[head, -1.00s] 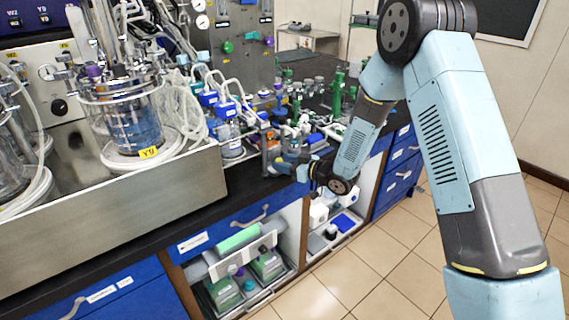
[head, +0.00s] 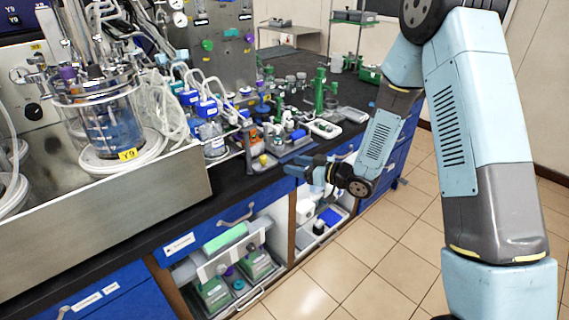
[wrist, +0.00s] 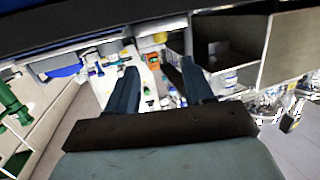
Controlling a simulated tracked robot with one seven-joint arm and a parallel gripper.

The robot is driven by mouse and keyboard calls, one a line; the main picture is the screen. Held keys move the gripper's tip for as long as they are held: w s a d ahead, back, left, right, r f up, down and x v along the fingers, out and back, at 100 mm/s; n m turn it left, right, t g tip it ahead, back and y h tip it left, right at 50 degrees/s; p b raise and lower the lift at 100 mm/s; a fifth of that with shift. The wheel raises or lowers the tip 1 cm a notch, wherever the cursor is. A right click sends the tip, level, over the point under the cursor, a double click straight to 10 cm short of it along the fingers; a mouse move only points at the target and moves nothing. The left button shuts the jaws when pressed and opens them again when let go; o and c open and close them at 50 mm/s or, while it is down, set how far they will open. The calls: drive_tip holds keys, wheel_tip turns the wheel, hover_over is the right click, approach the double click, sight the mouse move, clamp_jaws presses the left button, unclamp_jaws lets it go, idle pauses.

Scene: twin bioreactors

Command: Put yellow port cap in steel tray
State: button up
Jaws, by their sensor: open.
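A small yellow cap (head: 263,159) sits near the counter's front edge in the head view, just left of my gripper. A yellow piece that looks like the same cap (wrist: 159,38) shows ahead of and between the fingers in the wrist view. My gripper (head: 295,168) is open and empty at the counter's front edge, apart from the cap; its two fingers (wrist: 158,66) show spread in the wrist view. A small pale tray (head: 325,129) lies further back on the counter; I cannot tell whether it is the steel tray.
A large steel trough (head: 110,228) holding the glass bioreactor (head: 110,122) fills the left counter. Blue-capped bottles (head: 208,112) and a green column (head: 319,90) crowd the counter behind my gripper. Open shelves with boxes (head: 214,290) lie below. The tiled floor at right is clear.

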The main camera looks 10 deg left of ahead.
drive_tip(key=shift+s+d+r, duration=0.15)
drive_tip(key=shift+s+d, duration=0.1)
drive_tip(key=shift+d, duration=0.4)
drive_tip(key=w+d+r+m+t+h, duration=0.2)
drive_tip(key=d+r+h, duration=0.3)
drive_tip(key=d+r, duration=0.25)
drive_tip(key=w+d+r+m+t+h, duration=0.25)
drive_tip(key=d+r+h, duration=0.25)
drive_tip(key=d+r, duration=0.25)
drive_tip(key=s+d+r+m+h, duration=0.4)
drive_tip(key=s+d+r, duration=0.35)
drive_tip(key=d, duration=0.35)
drive_tip(key=s+d+r+m+g, duration=0.2)
drive_tip(key=s, duration=1)
drive_tip(key=s+d+r+m+g+h, duration=0.1)
drive_tip(key=s+d+r+m+g, duration=0.1)
drive_tip(key=s, duration=1)
drive_tip(key=shift+s+d+m+g, duration=0.15)
drive_tip(key=shift+d+m+g, duration=0.2)
drive_tip(key=shift+d+m, duration=0.3)
